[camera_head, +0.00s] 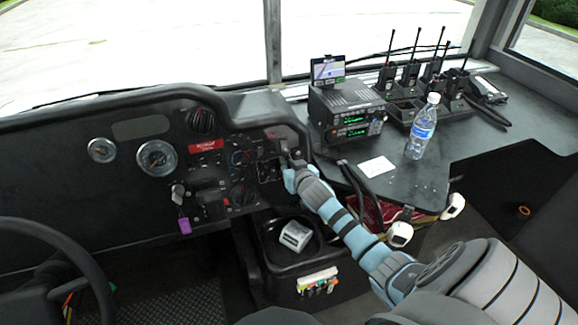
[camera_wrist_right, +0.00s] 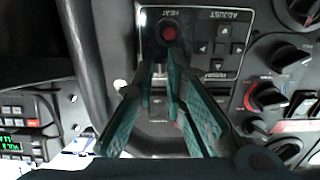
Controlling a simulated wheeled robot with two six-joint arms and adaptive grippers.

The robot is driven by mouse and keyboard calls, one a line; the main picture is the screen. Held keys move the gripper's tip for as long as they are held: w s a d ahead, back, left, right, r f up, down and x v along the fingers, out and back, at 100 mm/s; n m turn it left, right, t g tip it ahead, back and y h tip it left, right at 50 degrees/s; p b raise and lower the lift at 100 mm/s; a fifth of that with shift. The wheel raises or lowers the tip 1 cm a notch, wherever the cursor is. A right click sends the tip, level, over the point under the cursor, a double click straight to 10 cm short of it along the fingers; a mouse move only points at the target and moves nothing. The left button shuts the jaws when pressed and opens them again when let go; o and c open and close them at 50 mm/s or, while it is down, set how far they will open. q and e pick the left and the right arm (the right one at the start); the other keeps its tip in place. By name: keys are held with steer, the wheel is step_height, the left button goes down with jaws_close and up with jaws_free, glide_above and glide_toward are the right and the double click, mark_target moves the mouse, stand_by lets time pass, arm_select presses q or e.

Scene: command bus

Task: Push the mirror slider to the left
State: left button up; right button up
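The control panel with the mirror controls (camera_wrist_right: 220,42) shows upside down in the wrist view, with a red heat button and arrow buttons. The slider is largely hidden by my fingers and I cannot make out its position. My right gripper (camera_wrist_right: 163,68) points at the panel beside the heat button, its teal fingers converging with a narrow gap at the tips. I cannot tell whether the tips touch the slider or hold anything. In the head view my right gripper (camera_head: 284,157) reaches the right end of the dashboard. My left gripper is not in view.
Rotary knobs (camera_wrist_right: 268,97) lie right of the fingers in the wrist view. A radio unit (camera_head: 345,108), a water bottle (camera_head: 422,128) and handheld radios (camera_head: 410,76) stand on the side counter. A steering wheel (camera_head: 75,255) is at the left. A tray (camera_head: 272,252) sits below the panel.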

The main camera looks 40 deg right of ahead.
jaws_close()
steer(key=shift+w+a+p, duration=0.2)
steer(key=shift+a+p, duration=0.05)
steer(key=shift+a, duration=0.25)
steer(key=shift+w+a+p, duration=0.15)
steer(key=shift+a+p, duration=0.05)
steer(key=shift+a, duration=0.3)
steer(key=shift+o, duration=1.7)
jaws_free()
steer(key=shift+a, duration=0.1)
steer(key=v, duration=1.2)
